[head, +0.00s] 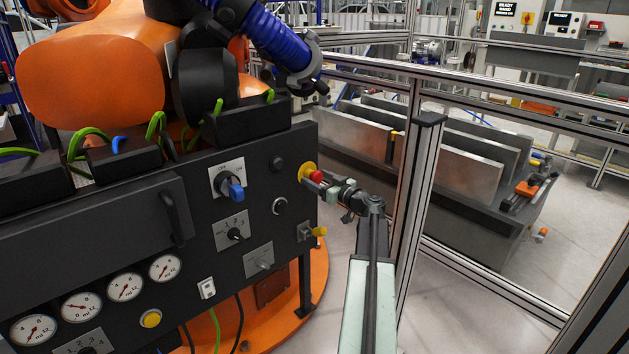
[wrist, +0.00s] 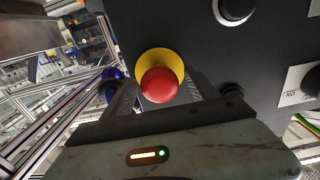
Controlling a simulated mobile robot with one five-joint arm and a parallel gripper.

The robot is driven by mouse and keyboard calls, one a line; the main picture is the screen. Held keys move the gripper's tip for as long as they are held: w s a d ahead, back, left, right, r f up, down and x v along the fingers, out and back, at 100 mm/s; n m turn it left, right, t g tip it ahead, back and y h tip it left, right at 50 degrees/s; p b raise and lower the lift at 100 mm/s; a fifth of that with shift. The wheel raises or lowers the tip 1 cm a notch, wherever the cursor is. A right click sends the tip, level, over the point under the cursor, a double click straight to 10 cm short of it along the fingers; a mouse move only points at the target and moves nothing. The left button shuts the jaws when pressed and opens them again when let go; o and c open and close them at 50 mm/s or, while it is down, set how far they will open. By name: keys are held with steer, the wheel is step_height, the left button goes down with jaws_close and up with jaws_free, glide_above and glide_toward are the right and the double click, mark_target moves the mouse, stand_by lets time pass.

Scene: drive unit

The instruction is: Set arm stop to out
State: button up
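The arm stop is a red round button (head: 315,176) on a yellow ring (head: 305,171), near the right edge of the black control panel. In the wrist view the red button (wrist: 160,85) sits in front of its yellow ring (wrist: 160,62). My gripper (head: 328,184) is at the button in the head view and hides part of it. In the wrist view my gripper (wrist: 162,88) is open, one dark finger on each side of the button. I cannot tell if either finger touches it, or whether the button is in or out.
The panel also holds a blue-handled rotary switch (head: 232,187), a black key-like knob (head: 236,234), a yellow-handled switch (head: 316,232) and several gauges (head: 124,287). A metal fence post (head: 414,185) stands close to the right of my arm.

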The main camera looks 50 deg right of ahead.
steer(key=shift+s, duration=0.1)
steer(key=s, duration=0.7)
steer(key=shift+s+a, duration=0.25)
steer(key=shift+a, duration=0.05)
